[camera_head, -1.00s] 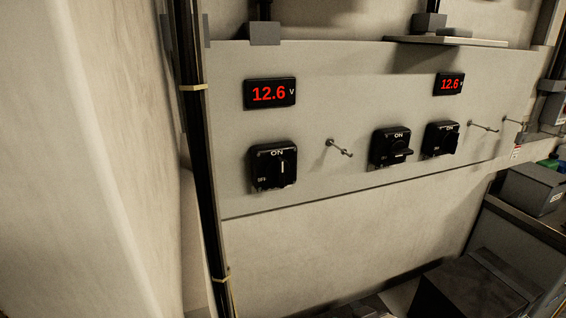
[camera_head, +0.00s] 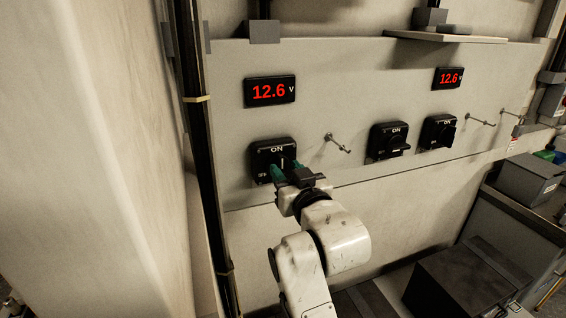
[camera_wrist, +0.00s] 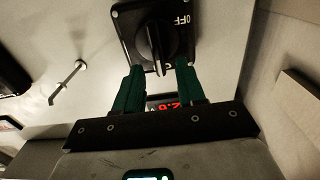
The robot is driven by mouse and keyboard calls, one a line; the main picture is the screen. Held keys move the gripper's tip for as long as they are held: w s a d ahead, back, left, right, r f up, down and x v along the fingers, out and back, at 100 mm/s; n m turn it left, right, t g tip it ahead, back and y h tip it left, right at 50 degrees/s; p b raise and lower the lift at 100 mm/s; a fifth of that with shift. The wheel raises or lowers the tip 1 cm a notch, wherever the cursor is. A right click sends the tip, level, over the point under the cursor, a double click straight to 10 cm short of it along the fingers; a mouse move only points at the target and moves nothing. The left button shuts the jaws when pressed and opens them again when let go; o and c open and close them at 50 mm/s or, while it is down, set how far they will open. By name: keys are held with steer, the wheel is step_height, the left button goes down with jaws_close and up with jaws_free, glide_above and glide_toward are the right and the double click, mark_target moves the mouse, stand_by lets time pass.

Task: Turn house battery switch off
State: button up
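A black rotary switch (camera_head: 262,152) is on the panel at the left, below a red 12.6 V display (camera_head: 269,91). Its handle points up at ON. In the wrist view the switch (camera_wrist: 128,22) appears upside down, its knob (camera_wrist: 157,40) pointing down the picture and OFF to the upper right. My gripper (camera_head: 285,168) is at this switch. Its green fingers (camera_wrist: 161,72) are open, one on each side of the knob's end. I cannot tell whether they touch it. Two similar switches (camera_head: 389,141) (camera_head: 438,131) are further right. No label naming the house battery is readable.
A metal toggle (camera_head: 337,142) sticks out of the panel right of the left switch, with more toggles (camera_head: 480,120) at the far right. A black conduit (camera_head: 198,130) runs vertically on the left. A shelf (camera_head: 445,37) juts out above. A dark box (camera_head: 460,283) stands lower right.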

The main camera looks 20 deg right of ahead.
mark_target(280, 168)
steer(key=shift+w, duration=1.45)
jaws_close()
